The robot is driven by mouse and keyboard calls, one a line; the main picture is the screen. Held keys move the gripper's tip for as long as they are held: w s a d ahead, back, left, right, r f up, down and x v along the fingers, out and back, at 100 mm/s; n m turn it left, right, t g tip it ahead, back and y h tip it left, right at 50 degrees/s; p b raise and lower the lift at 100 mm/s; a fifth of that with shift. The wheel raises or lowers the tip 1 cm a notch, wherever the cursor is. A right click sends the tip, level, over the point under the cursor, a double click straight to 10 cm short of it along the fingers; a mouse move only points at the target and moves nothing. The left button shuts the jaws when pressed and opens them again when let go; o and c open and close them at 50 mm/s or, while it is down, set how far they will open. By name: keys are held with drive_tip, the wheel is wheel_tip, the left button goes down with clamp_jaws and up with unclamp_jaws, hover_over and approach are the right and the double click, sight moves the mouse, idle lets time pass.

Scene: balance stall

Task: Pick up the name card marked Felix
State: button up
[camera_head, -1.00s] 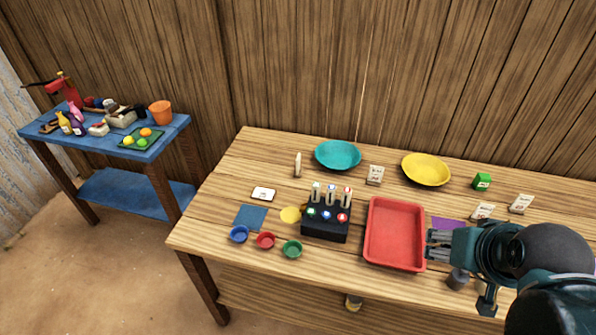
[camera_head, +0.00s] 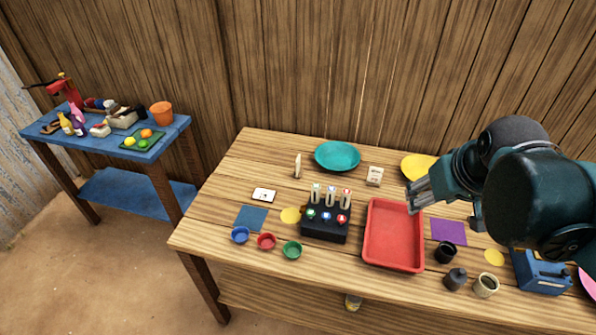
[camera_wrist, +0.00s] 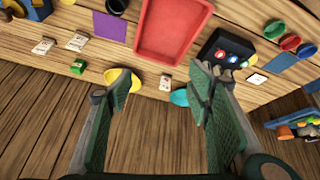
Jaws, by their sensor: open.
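Several small white cards are in view, but the name on each is too small to read, so I cannot tell which is Felix. In the head view one card (camera_head: 374,176) stands between the teal and yellow plates, another (camera_head: 298,165) stands almost edge-on, and a white one (camera_head: 263,195) lies at left. The wrist view shows two cards at left, one (camera_wrist: 42,46) beside another (camera_wrist: 77,42), and one (camera_wrist: 165,82) between my fingers. My gripper (camera_head: 416,194) is open and empty above the table, over the red tray's back right corner; it also shows in the wrist view (camera_wrist: 152,85).
The red tray (camera_head: 371,245) and a black rack (camera_head: 326,231) occupy the middle. A teal plate (camera_head: 337,156) and yellow plate (camera_head: 416,166) stand at the back. Cups and a blue device (camera_head: 541,272) are at front right. My arm hides the table's back right.

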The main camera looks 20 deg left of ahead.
drive_tip(key=w+a+r+n+g+p, duration=0.1)
drive_tip(key=w+a+r+n, duration=0.15)
drive_tip(key=w+a, duration=0.6)
drive_tip(key=n+g+p, duration=0.5)
drive_tip(key=n, duration=0.7)
approach(299, 158)
drive_tip(key=shift+h, duration=0.3)
drive_tip(key=f, duration=0.6)
drive_tip(key=shift+s+a+f, duration=0.15)
drive_tip(key=shift+a+f, duration=0.05)
drive_tip(key=shift+f, duration=0.1)
drive_tip(key=shift+a+f, duration=0.2)
drive_tip(key=shift+f, duration=0.05)
drive_tip(key=shift+f, duration=1.3)
